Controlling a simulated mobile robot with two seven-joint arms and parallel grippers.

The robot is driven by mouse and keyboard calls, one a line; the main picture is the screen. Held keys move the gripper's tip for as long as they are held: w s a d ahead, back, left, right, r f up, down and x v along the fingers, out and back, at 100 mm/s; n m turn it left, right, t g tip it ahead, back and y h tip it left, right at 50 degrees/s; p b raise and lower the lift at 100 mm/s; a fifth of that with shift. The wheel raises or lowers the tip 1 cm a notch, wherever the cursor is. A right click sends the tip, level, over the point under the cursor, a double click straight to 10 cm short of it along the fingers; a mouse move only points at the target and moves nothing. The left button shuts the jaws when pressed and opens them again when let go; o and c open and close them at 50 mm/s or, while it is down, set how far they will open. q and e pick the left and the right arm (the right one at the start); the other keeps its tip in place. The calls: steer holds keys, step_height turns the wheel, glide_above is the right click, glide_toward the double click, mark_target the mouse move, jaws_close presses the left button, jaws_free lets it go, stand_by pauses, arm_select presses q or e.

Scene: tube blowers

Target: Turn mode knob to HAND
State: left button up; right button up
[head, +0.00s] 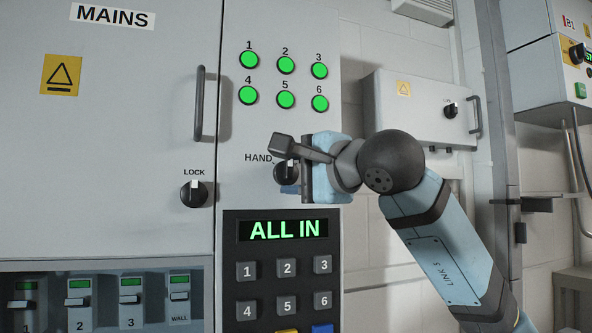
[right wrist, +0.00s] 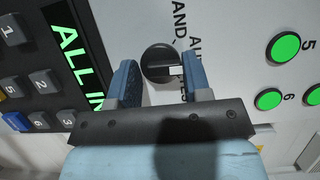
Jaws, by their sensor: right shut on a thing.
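The mode knob (head: 284,173) is a round black knob with a white pointer mark, on the grey panel above the keypad. The HAND label (head: 258,158) is at its upper left. In the head view the pointer mark is upright, to the right of HAND. My right gripper (head: 288,177) reaches it from the right and covers part of the dial. The AUTO and TEST labels are partly hidden there. My left gripper is not in view.
Below is a keypad (head: 283,290) with a display (head: 283,230) reading ALL IN. Several green lamps (head: 286,65) are above. A LOCK knob (head: 194,193) and a vertical door handle (head: 199,104) are to the left. A wall box (head: 425,110) stands behind my right arm.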

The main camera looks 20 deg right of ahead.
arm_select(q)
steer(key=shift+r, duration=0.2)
arm_select(e)
steer(key=shift+d+r, duration=0.4)
steer(key=shift+r, duration=0.2)
steer(key=shift+s, duration=0.1)
steer(key=shift+r+n+g+h+p, duration=0.25)
steer(key=shift+n+p, duration=0.35)
steer(key=shift+n, duration=0.5)
steer(key=n, duration=0.1)
steer(key=n+g+h+p, duration=0.1)
steer(key=n, duration=0.1)
steer(key=shift+a+h, duration=0.25)
steer(key=shift+a+f+n+g+h+p, duration=0.2)
steer(key=shift+n+g+h+p, duration=0.25)
steer(key=shift+n, duration=0.65)
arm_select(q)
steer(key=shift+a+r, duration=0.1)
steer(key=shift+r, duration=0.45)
arm_select(e)
steer(key=shift+n, duration=0.3)
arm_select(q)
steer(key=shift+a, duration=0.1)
arm_select(e)
steer(key=shift+h, duration=0.25)
